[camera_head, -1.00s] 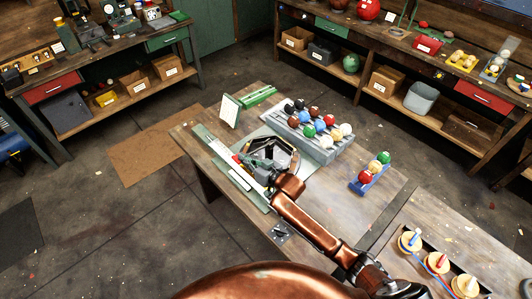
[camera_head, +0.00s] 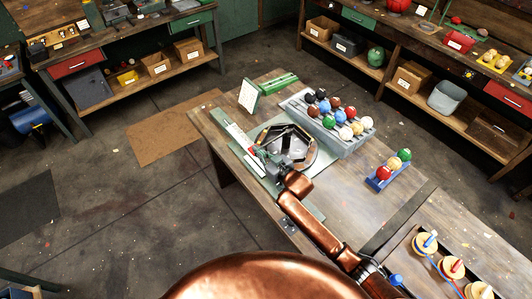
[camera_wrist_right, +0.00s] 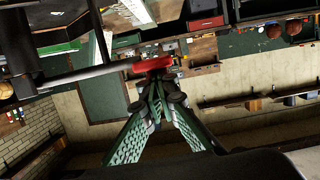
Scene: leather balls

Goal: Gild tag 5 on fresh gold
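A long pale rail (camera_head: 232,131) runs along the bench beside the gripper. I cannot make out tag 5 or any gold foil. My left gripper is not in view.
A grey rack (camera_head: 345,147) with several coloured balls stands behind the tray. A blue holder (camera_head: 377,184) with three balls is to the right. A white upright card (camera_head: 249,97) stands at the back left. Bare bench lies between tray and blue holder.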

